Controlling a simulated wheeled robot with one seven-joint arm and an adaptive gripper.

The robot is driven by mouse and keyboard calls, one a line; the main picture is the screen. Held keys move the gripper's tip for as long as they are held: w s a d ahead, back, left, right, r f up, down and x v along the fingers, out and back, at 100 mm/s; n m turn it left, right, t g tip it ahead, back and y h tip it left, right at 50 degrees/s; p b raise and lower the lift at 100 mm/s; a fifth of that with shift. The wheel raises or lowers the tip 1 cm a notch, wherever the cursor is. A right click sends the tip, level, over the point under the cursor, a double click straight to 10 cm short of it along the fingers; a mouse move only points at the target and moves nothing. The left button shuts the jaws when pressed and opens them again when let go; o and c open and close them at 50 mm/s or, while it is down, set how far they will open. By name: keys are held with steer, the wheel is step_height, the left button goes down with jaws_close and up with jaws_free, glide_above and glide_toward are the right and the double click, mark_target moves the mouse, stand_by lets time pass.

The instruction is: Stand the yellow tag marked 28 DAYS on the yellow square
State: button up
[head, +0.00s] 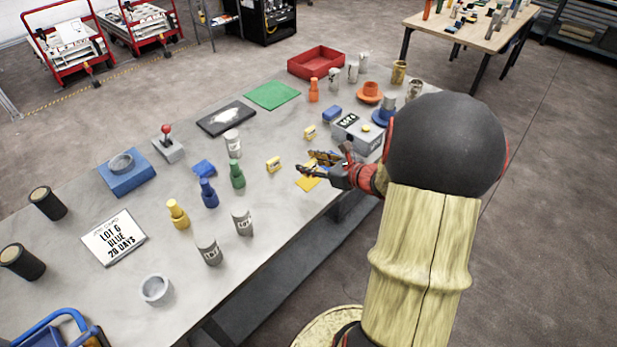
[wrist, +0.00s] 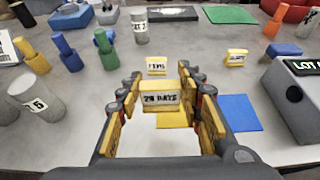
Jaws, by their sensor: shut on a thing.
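My gripper (wrist: 160,92) is shut on the yellow tag marked 28 DAYS (wrist: 160,98), which is upright between the fingertips with its white label facing the wrist camera. In the head view my gripper (head: 322,170) is over the table near its right edge and hides most of the tag. The yellow square (wrist: 174,119) shows below and behind the tag, partly covered by it and the fingers; it also shows in the head view (head: 307,184). I cannot tell the tag's height above it.
A blue square (wrist: 238,112) lies right of the yellow one. Two other yellow tags (wrist: 157,65) (wrist: 237,58) stand farther off. A grey box with a LOT label (wrist: 300,85) is close on the right. Coloured bottles (head: 237,175) and a LOT G BLUE 28 DAYS sign (head: 114,237) are left.

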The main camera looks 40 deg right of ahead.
steer(key=b, duration=0.1)
glide_above(308, 181)
steer(key=f, duration=0.4)
steer(key=shift+s+a+f, duration=0.15)
steer(key=shift+s+f, duration=0.15)
steer(key=shift+f, duration=0.05)
steer(key=shift+w+d+f+b, duration=0.15)
steer(key=shift+f+b, duration=0.35)
steer(key=shift+f, duration=0.4)
steer(key=shift+w+d+f+b, duration=0.1)
steer(key=shift+f+b, duration=0.35)
steer(key=shift+f, duration=0.45)
steer(key=shift+f, duration=0.15)
steer(key=o, duration=0.8)
steer(key=shift+o, duration=0.3)
